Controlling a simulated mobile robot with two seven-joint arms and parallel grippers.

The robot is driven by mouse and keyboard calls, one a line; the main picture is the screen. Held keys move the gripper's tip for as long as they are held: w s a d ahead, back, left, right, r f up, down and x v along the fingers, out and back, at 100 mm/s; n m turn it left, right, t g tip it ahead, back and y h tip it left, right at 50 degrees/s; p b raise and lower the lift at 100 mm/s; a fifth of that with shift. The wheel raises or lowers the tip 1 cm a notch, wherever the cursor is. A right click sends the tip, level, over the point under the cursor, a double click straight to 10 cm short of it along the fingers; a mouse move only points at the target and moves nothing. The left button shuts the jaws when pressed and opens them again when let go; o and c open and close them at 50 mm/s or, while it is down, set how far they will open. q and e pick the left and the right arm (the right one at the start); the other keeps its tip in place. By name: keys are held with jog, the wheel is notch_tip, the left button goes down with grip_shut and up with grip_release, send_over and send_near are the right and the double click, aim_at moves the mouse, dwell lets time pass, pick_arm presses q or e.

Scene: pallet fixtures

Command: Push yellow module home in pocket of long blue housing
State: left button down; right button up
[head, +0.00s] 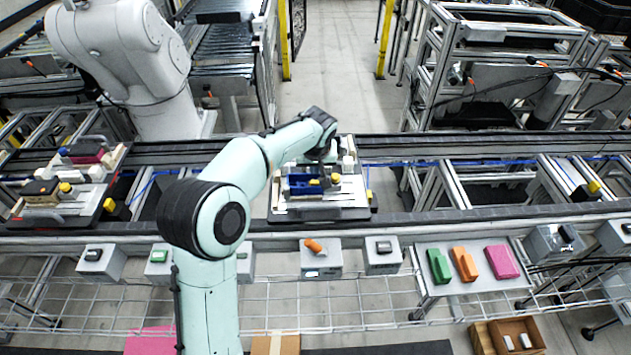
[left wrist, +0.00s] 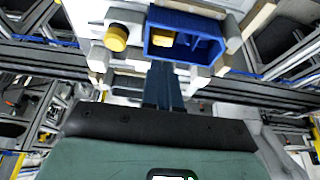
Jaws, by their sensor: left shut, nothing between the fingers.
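The long blue housing (head: 299,189) is held in a fixture on the pallet in the middle of the conveyor. In the left wrist view the blue housing (left wrist: 206,48) is an open box with compartments. The yellow module (left wrist: 162,38) is in its left-hand compartment there; how deep it sits cannot be told. The module (head: 314,182) shows small in the head view. My left gripper (left wrist: 164,80) is shut and empty, its fingers by the housing's near wall below the module; contact cannot be told. My right gripper is not in view.
A yellow knob (left wrist: 116,37) stands beside the housing on the fixture (head: 350,196). Another loaded pallet (head: 93,200) is at the left. A tray (head: 455,289) with green, orange and pink blocks is at the front right. Small grey boxes line the front rail.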

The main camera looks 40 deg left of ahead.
aim_at(315, 183)
pick_arm(q)
notch_tip(315, 183, up, 4)
jog(key=shift+p, duration=0.85)
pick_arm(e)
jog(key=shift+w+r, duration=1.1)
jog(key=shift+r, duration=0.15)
pick_arm(q)
jog(key=shift+s, duration=0.1)
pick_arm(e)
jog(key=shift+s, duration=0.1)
